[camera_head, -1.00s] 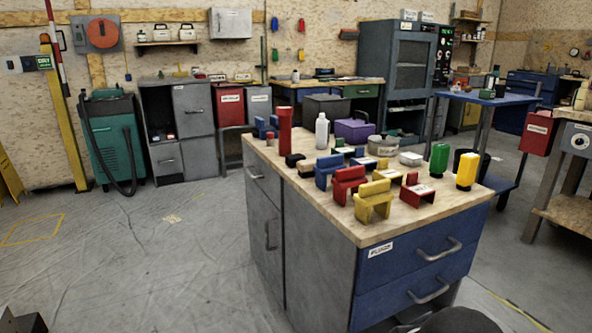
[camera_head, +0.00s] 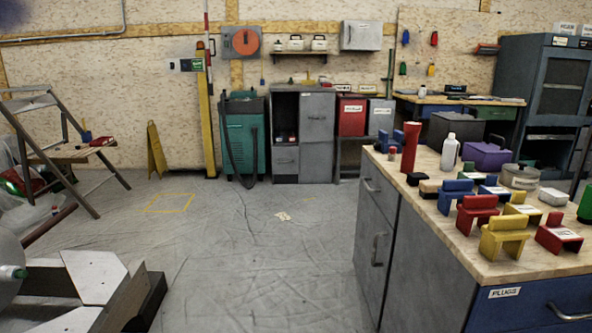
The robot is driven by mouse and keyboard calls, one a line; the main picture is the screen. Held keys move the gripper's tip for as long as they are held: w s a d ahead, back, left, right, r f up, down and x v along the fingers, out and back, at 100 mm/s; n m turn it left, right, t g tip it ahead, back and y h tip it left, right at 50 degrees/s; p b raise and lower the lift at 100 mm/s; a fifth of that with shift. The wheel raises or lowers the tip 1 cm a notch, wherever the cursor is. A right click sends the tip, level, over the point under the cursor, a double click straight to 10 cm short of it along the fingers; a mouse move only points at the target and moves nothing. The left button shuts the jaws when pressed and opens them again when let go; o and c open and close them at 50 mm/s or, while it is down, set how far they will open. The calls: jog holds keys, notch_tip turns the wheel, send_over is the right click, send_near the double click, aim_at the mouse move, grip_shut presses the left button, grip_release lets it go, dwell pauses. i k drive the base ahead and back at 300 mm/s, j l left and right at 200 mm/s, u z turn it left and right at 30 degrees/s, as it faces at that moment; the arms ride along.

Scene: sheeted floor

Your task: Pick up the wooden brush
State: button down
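I cannot make out the wooden brush for certain. A small tan block (camera_head: 430,189) with a dark part beside it lies near the left edge of the wooden-topped workbench (camera_head: 540,262). It is too small to tell whether it is a brush. My gripper is not in view.
The workbench at the right holds a red flashlight (camera_head: 411,147), a white bottle (camera_head: 449,152), a purple box (camera_head: 487,157) and several coloured blocks. A stepladder (camera_head: 45,130) stands at the left. Angular metal parts (camera_head: 95,275) fill the lower left.

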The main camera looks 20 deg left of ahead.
aim_at(428, 189)
jog(key=u, duration=2.3)
jog(key=z, duration=2.2)
jog(key=i+j+z, duration=0.5)
jog(key=z, duration=0.2)
jog(key=i+j+z, duration=0.15)
jog(key=j+z, duration=0.2)
jog(key=j, duration=0.2)
